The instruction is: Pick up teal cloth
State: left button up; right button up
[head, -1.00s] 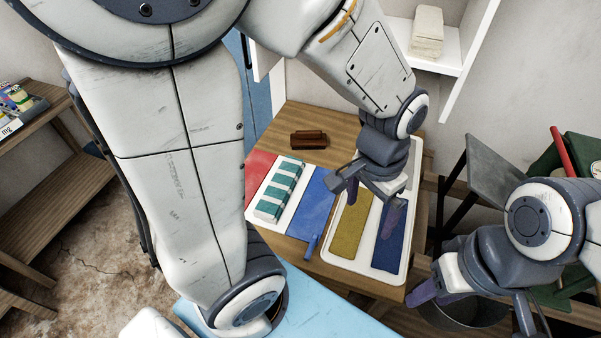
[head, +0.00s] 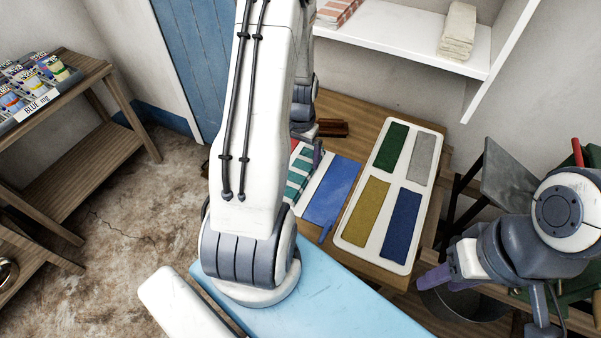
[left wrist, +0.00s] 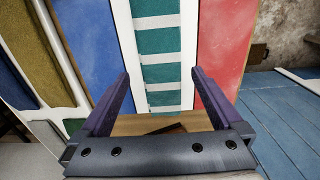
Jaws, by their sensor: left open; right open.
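The teal cloth, with white stripes, lies on a white panel between a blue and a red panel. In the head view the cloth (head: 299,178) is partly hidden behind my left arm. In the left wrist view the teal cloth (left wrist: 160,42) runs up the middle, between the open fingers. My left gripper (left wrist: 158,100) is open and empty above it; in the head view only part of this gripper (head: 317,150) shows, near the cloth's far end. My right gripper (head: 485,295) is open and empty at the right, away from the cloth.
The blue panel (head: 332,190) lies right of the cloth; the red panel (left wrist: 225,50) lies on its other side. A white tray (head: 389,189) holds green, grey, yellow and blue pieces. A brown block (head: 331,128) sits at the back of the wooden table. A white shelf (head: 400,38) hangs behind.

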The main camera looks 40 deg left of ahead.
aim_at(301, 170)
pick_arm(q)
jog(key=shift+f+p, duration=0.65)
jog(key=shift+f, duration=2.1)
jog(key=c, duration=1.2)
jog(key=shift+r, duration=0.1)
